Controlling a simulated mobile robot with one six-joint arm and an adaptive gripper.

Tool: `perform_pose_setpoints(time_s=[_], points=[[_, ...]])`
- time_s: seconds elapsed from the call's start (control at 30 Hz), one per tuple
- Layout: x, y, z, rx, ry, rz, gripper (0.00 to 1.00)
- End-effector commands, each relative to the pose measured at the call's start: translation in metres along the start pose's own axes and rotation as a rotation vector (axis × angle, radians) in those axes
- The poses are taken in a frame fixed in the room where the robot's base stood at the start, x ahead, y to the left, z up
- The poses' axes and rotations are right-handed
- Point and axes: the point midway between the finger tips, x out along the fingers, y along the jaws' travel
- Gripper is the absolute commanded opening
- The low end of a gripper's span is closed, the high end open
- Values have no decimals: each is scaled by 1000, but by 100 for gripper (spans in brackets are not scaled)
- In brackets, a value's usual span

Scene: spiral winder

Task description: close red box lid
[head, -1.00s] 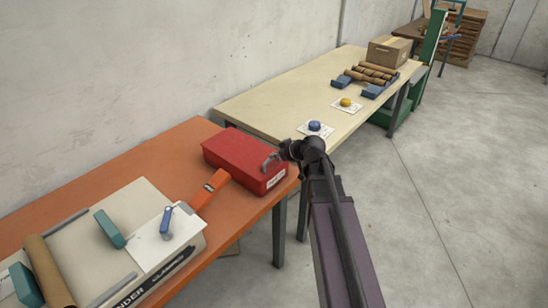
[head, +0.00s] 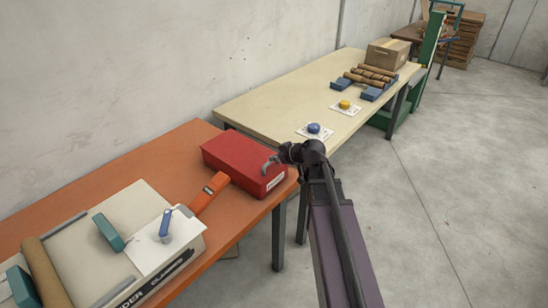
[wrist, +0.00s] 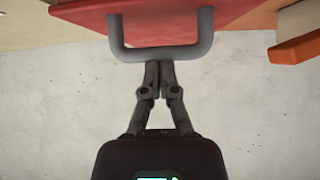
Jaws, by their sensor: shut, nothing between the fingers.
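The red box (head: 240,162) sits at the right end of the orange table. Its red lid lies flat on top, and I see no gap in the head view. A grey U-shaped handle (head: 270,163) stands at the lid's right side; the handle (wrist: 160,52) also shows in the wrist view on the red lid (wrist: 160,22). My gripper (head: 282,154) is at the handle. In the wrist view my gripper (wrist: 160,64) is shut and empty, its fingertips at the handle's bar. I cannot tell whether they touch it.
An orange-handled tool (head: 209,192) lies left of the box, beside the cream winder machine (head: 130,220). Behind stands a pale table (head: 270,98) with blue (head: 314,128) and yellow (head: 344,104) buttons, rolls and a carton (head: 388,52). The floor on the right is clear.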

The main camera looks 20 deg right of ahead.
Motion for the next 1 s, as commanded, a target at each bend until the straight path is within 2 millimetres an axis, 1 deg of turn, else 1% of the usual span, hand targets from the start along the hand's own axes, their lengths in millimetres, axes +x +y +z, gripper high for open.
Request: perform_pose_setpoints(time_s=[0.03,0.2,0.63,0.7,0.87,1.0], points=[[-8,-8,12,-17,-42,-13,0],[-20,-7,-1,-9,-24,-7,0],[-34,-3,-28,6,15,-2,0],[-34,-3,-15,7,15,-1,0],[-40,-2,0,7,16,-1,0],[-47,-2,17,7,16,-2,0]])
